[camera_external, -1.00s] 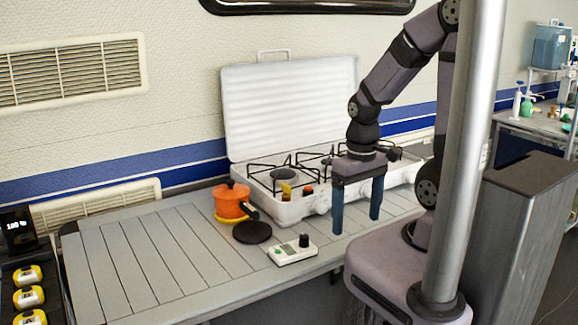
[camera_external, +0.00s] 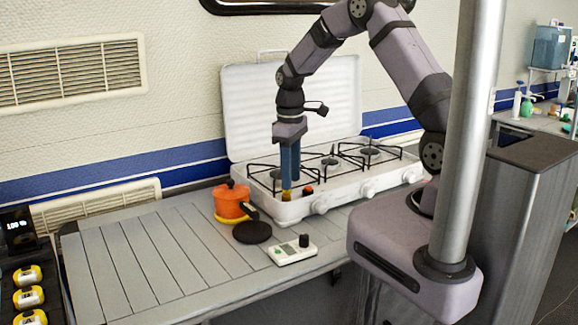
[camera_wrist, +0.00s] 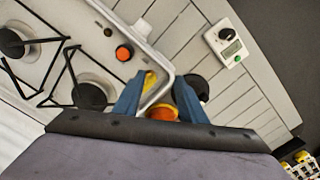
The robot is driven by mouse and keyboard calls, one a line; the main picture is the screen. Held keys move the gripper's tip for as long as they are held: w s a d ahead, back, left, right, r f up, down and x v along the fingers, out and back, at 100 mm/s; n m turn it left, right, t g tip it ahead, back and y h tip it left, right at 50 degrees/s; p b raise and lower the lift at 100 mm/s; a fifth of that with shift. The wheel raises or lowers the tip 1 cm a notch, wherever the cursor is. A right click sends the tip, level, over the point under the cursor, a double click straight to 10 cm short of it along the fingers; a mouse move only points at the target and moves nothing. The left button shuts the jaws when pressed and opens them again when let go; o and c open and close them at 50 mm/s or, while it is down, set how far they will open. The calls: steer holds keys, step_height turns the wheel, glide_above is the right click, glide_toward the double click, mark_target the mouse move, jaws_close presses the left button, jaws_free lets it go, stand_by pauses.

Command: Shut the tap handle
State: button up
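A small yellow tap handle (camera_external: 287,196) is at the front left corner of the white gas stove (camera_external: 345,192). In the wrist view the yellow handle (camera_wrist: 150,80) shows beside the inner side of the left finger. My gripper (camera_external: 289,180) points down right over that corner, with its fingertips at about the handle's place. In the wrist view my gripper (camera_wrist: 160,80) is open, with a gap between its two blue fingers. Contact with the handle cannot be told. In the external view the fingers overlap and partly hide the handle.
An orange-red knob (camera_external: 308,189) is just right of the handle. An orange pot (camera_external: 229,203) stands left of the stove, near a black disc (camera_external: 252,233). A white device (camera_external: 292,252) with a black knob lies in front. The slatted counter's left part is clear.

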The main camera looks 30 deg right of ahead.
steer(key=w+r+n, duration=0.1)
steer(key=n, duration=0.1)
steer(key=w+r+n, duration=0.1)
steer(key=r+n, duration=0.1)
steer(key=w+r+n, duration=0.1)
steer(key=n, duration=0.1)
steer(key=shift+w+a+r+n+t, duration=0.15)
steer(key=shift+w+r+n+t, duration=0.15)
steer(key=shift+w, duration=0.1)
steer(key=shift+s+n, duration=0.3)
steer(key=shift+n, duration=0.5)
steer(key=n, duration=0.3)
steer(key=shift+s, duration=0.2)
steer(key=shift+f, duration=0.15)
steer(key=shift+f+p, duration=1.25)
steer(key=shift+f, duration=2.3)
steer(key=c, duration=0.8)
